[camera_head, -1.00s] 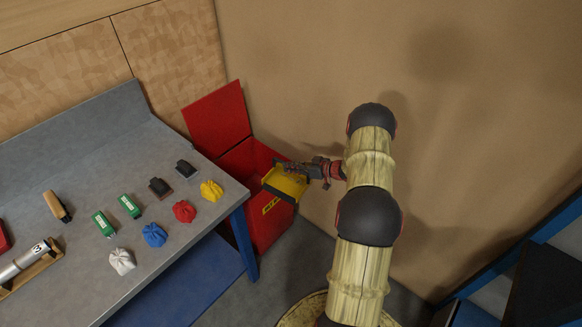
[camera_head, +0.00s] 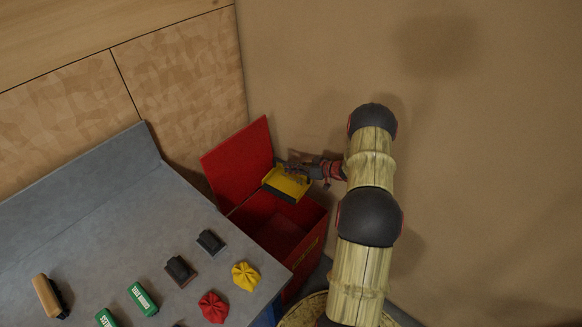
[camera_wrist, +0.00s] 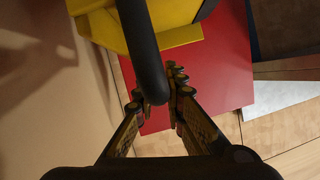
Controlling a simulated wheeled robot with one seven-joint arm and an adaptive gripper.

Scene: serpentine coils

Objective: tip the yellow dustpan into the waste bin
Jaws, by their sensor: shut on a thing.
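The yellow dustpan (camera_head: 290,183) is held by my gripper (camera_head: 297,168) near the wall. In the head view it appears over the back part of the red waste bin (camera_head: 316,232), close to the raised red lid (camera_head: 238,160). The wrist view shows part of the yellow pan (camera_wrist: 165,18) and its black handle (camera_wrist: 142,50), with my fingers (camera_wrist: 163,95) shut around the handle. The bin's opening is uncovered, and its visible inside looks empty. I cannot tell whether anything lies in the dustpan, or its exact height above the bin.
The grey workbench (camera_head: 90,235) stands left of the bin, its corner close to the rim. On it are a yellow bag (camera_head: 245,276), a red bag (camera_head: 213,307), green boxes (camera_head: 142,298), dark blocks (camera_head: 180,270) and a brush (camera_head: 47,297). The brown wall (camera_head: 420,60) is close behind.

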